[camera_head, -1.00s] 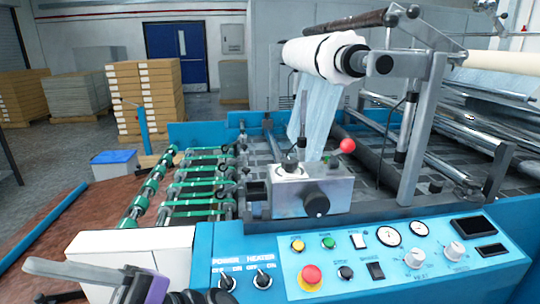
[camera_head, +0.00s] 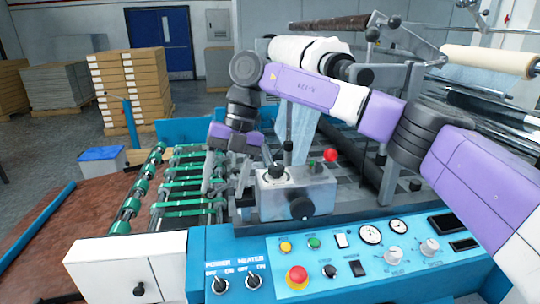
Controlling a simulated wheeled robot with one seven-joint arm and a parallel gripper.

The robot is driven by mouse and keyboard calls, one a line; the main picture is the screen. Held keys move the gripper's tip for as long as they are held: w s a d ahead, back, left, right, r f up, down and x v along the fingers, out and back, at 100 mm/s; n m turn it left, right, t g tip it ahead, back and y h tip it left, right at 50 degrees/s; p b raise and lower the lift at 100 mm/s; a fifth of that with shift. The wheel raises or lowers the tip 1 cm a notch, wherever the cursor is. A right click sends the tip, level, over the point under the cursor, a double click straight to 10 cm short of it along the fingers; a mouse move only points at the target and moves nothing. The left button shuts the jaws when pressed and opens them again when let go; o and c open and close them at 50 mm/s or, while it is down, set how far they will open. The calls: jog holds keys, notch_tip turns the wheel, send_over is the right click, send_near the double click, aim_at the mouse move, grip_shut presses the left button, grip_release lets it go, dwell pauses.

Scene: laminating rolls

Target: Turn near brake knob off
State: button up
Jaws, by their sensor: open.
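Several knobs show in the head view, and none is labelled as the brake knob, so I cannot tell for sure which one it is. A dark round knob or shaft end (camera_head: 358,75) sits at the near end of the white film roll (camera_head: 300,48). A round black knob (camera_head: 301,208) is on the front of the grey metal box (camera_head: 270,200). My gripper (camera_head: 226,182) points down, open and apparently empty, left of that box and above the green-belted conveyor. My arm crosses in front of part of the film roll and its support.
The blue control panel (camera_head: 372,262) has a red stop button (camera_head: 297,275), dials and switches. A red ball lever (camera_head: 330,155) rises by the metal box. A white cabinet (camera_head: 125,262) stands at the front left. Stacked boxes (camera_head: 140,90) stand behind.

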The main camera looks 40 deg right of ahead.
aim_at(276, 167)
jog(key=d+r+m+h, duration=0.1)
jog(key=d+r, duration=0.1)
jog(key=d, duration=0.2)
jog(key=s+d+r+m+h, duration=0.1)
jog(key=d+r, duration=0.2)
jog(key=d, duration=0.2)
jog(key=d+r+m+h, duration=0.1)
jog(key=d+r+h, duration=0.1)
jog(key=d, duration=0.3)
jog(key=shift+s+r+p, duration=0.4)
jog(key=shift+r, duration=0.1)
jog(key=shift+s+d, duration=0.1)
jog(key=shift+d, duration=0.15)
notch_tip(276, 167, down, 8)
jog(key=shift+r+p, duration=0.25)
jog(key=shift+p, duration=0.3)
jog(key=shift+c, duration=0.2)
grip_shut()
